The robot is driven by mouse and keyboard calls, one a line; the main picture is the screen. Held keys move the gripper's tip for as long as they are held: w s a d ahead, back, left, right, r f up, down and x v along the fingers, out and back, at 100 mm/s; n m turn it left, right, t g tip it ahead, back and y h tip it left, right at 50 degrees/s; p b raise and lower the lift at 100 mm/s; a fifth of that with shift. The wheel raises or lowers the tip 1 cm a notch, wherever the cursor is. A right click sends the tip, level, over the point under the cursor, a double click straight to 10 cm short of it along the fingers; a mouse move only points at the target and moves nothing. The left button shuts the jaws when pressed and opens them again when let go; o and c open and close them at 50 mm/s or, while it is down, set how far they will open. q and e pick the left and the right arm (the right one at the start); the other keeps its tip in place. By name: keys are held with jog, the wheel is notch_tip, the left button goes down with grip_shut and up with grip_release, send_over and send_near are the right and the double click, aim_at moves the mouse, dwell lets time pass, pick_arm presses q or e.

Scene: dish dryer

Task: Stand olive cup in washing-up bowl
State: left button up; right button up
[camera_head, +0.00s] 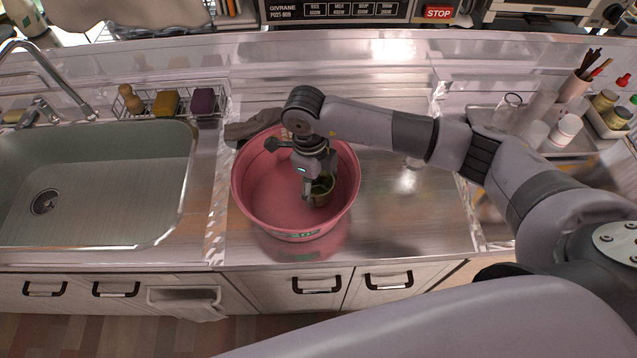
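The pink washing-up bowl (262,200) stands on the steel counter, right of the sink. The olive cup (322,195) is inside the bowl, toward its right side, and looks roughly upright. My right gripper (316,188) reaches down into the bowl from above, with its fingers at the cup. One finger shows at the cup's left side; the rest of the grip is hidden, so I cannot tell whether it is closed on the cup. Whether the cup's base touches the bowl's floor is also hidden. My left gripper is not in view.
The sink (110,180) with its tap lies to the left. A caddy with sponges (165,104) stands behind it. A tray with glassware (508,108) is at the right.

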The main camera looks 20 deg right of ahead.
jog(key=shift+o, duration=1.3)
jog(key=shift+r, duration=0.1)
jog(key=shift+r, duration=0.2)
notch_tip(320, 180, up, 12)
jog(key=w+a+b, duration=0.1)
jog(key=b, duration=0.1)
jog(key=shift+f, duration=0.15)
